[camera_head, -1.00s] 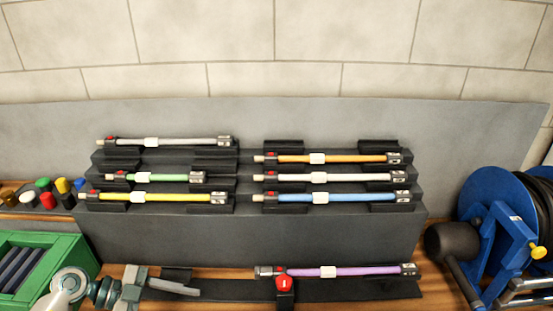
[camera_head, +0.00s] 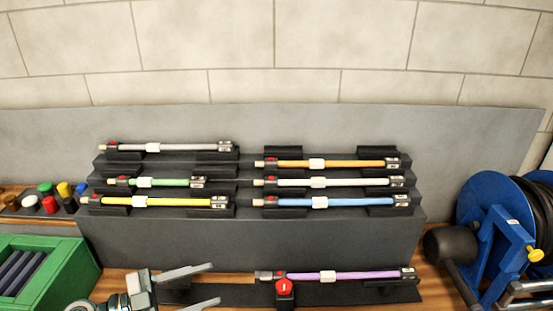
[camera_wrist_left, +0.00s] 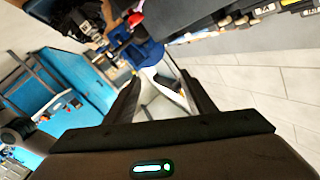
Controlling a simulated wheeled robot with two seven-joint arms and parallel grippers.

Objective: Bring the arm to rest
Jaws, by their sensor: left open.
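My left gripper (camera_head: 192,287) is at the lower left of the head view, low in front of the stepped rack. Its two fingers are spread apart with nothing between them. In the left wrist view the two fingers (camera_wrist_left: 155,95) also stand apart and empty. My right gripper does not show.
A red button (camera_head: 284,287) is at the front. A green crate (camera_head: 75,270) stands left, a blue reel (camera_head: 490,205) right.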

